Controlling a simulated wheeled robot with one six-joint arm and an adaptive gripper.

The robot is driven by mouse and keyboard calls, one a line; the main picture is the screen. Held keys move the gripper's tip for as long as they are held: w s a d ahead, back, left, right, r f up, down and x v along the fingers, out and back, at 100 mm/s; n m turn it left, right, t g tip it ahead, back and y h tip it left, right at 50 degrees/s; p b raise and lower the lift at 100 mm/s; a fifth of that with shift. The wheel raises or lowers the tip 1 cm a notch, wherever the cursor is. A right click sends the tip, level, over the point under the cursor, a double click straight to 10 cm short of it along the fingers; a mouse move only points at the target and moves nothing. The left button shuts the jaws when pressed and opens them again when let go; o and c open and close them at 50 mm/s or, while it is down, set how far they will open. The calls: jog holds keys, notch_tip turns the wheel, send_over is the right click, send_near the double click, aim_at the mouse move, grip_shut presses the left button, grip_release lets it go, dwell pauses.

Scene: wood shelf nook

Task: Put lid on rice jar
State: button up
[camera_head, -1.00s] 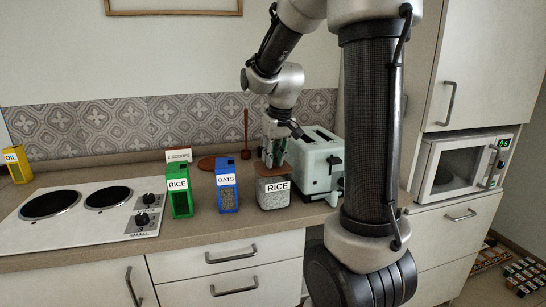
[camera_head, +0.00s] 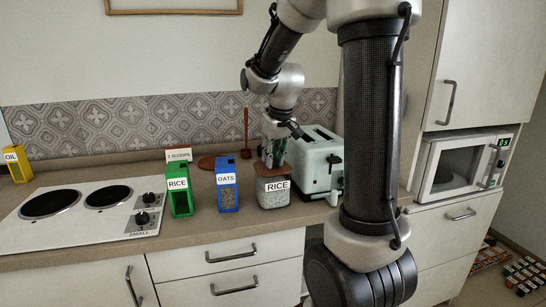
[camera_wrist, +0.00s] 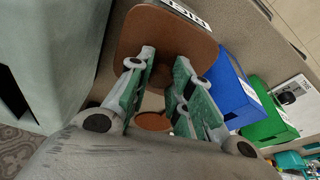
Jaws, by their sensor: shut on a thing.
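The rice jar (camera_head: 274,198) is a clear square jar of white grains with a RICE label, upright on the counter left of the toaster. The brown square lid (camera_head: 270,171) is at the jar's mouth, level and roughly lined up with it; I cannot tell if it is fully seated. In the wrist view the lid (camera_wrist: 140,40) lies under my fingertips, with the RICE label at its far edge. My gripper (camera_head: 274,157) points down from above and is shut on the lid near its middle. In the wrist view my gripper (camera_wrist: 164,65) hides the part it grips.
A pale green toaster (camera_head: 318,165) stands close on the right. A blue OATS box (camera_head: 227,192) and a green RICE box (camera_head: 180,198) stand to the left. Behind are a round brown board (camera_head: 207,163) and a "2 SCOOPS" card (camera_head: 179,155). The hob (camera_head: 75,215) is further left.

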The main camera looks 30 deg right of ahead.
dwell(0.3)
jog(key=o, duration=1.5)
jog(key=shift+r, duration=0.1)
jog(key=shift+r, duration=3.4)
grip_shut()
jog(key=shift+f, duration=0.1)
